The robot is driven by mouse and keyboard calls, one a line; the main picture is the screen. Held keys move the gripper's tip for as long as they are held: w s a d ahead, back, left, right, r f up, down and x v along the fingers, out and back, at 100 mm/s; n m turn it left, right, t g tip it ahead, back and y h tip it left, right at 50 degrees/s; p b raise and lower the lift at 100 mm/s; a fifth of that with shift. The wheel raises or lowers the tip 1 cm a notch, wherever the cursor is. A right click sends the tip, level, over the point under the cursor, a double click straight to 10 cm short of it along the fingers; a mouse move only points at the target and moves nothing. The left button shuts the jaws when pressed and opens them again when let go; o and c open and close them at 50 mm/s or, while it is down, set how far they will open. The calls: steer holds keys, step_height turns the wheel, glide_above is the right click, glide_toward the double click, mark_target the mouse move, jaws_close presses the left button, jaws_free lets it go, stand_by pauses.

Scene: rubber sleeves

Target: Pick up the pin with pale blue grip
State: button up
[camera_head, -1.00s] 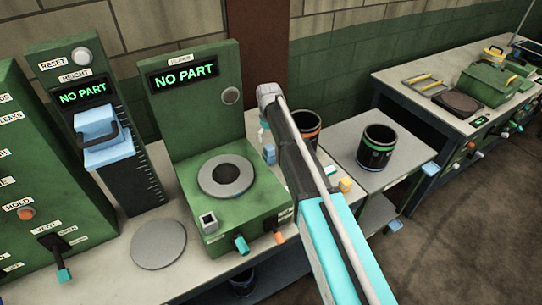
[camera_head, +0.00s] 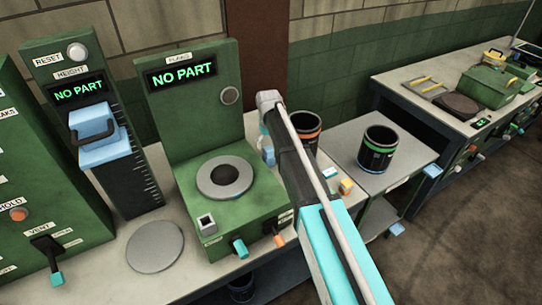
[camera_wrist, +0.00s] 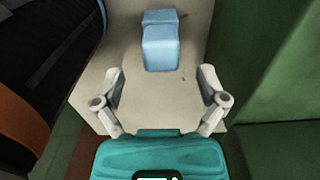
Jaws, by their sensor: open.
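The pin with the pale blue grip (camera_wrist: 161,42) shows in the wrist view as a stepped pale blue block on a pale surface. Only the grip is clear; I cannot make out a shaft. In the head view a pale blue piece (camera_head: 268,155) shows beside the green gauge, partly hidden by my arm. My gripper (camera_wrist: 160,85) is open and empty. Its two fingers are spread wide, and the grip lies ahead of the fingertips, roughly centred between them, with a visible gap. In the head view my arm hides most of the gripper.
A dark pot with an orange band (camera_head: 306,128) stands close by. The green gauge (camera_head: 240,215) with a grey ring stands on the other side. A green-banded pot (camera_head: 377,149) stands right.

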mark_target(268, 148)
steer(key=shift+f+b, duration=1.55)
steer(key=shift+f, duration=0.3)
steer(key=c, duration=1.3)
steer(key=shift+o, duration=0.2)
steer(key=shift+r, duration=0.2)
step_height(268, 148, up, 10)
steer(key=p, duration=1)
steer(key=shift+f, duration=0.2)
